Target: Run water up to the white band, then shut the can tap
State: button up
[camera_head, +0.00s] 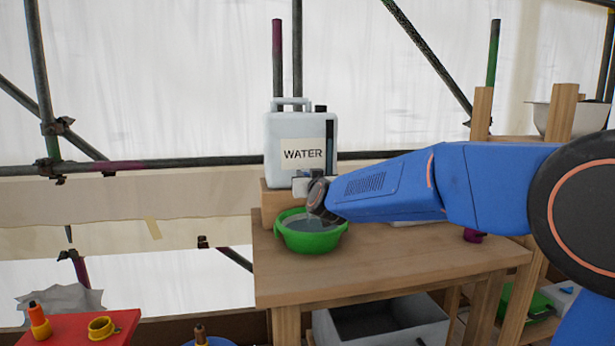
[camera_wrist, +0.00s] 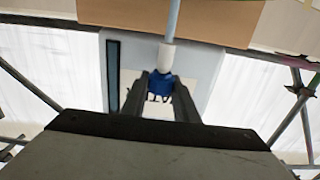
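The white water can (camera_head: 285,132), labelled WATER, stands on a wooden block above a green bowl (camera_head: 312,242). Its tap (camera_head: 303,186) sits low on the front, partly hidden by my arm. In the wrist view, which is upside down, the blue tap handle (camera_wrist: 160,83) lies between the fingertips of my gripper (camera_wrist: 160,90), which looks shut on it. A pale blue stream (camera_wrist: 173,20) runs from the white spout (camera_wrist: 167,56). The bowl holds greyish water (camera_head: 308,225); I cannot make out the white band or the exact level.
The wooden table (camera_head: 400,258) has bare room to the right of the bowl. A grey crate (camera_head: 380,322) is beneath it. A red surface (camera_head: 75,328) with small items is at lower left. Scaffold poles stand behind, and a wooden shelf with a pale bowl (camera_head: 590,117) is at right.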

jog(key=shift+n+g+y, duration=1.05)
jog(key=shift+n+y, duration=0.3)
jog(key=shift+y, duration=0.45)
jog(key=shift+n+g+y, duration=1.05)
jog(key=shift+n+y, duration=0.3)
jog(key=shift+y, duration=0.45)
jog(key=shift+d+y, duration=0.1)
jog(key=shift+y, duration=0.2)
jog(key=n+g+y, duration=0.3)
jog(key=n+g, duration=0.1)
jog(key=g, duration=0.1)
jog(key=shift+w, duration=0.1)
jog(key=n+g+y, duration=0.1)
jog(key=n+g, duration=0.1)
jog(key=g, duration=0.1)
jog(key=n+g+y, duration=0.1)
jog(key=n+g, duration=0.1)
jog(key=g, duration=0.1)
jog(key=shift+g, duration=0.3)
jog(key=shift+n+g, duration=1.3)
jog(key=shift+g, duration=0.8)
jog(key=o, duration=1.1)
jog(key=shift+c, duration=0.2)
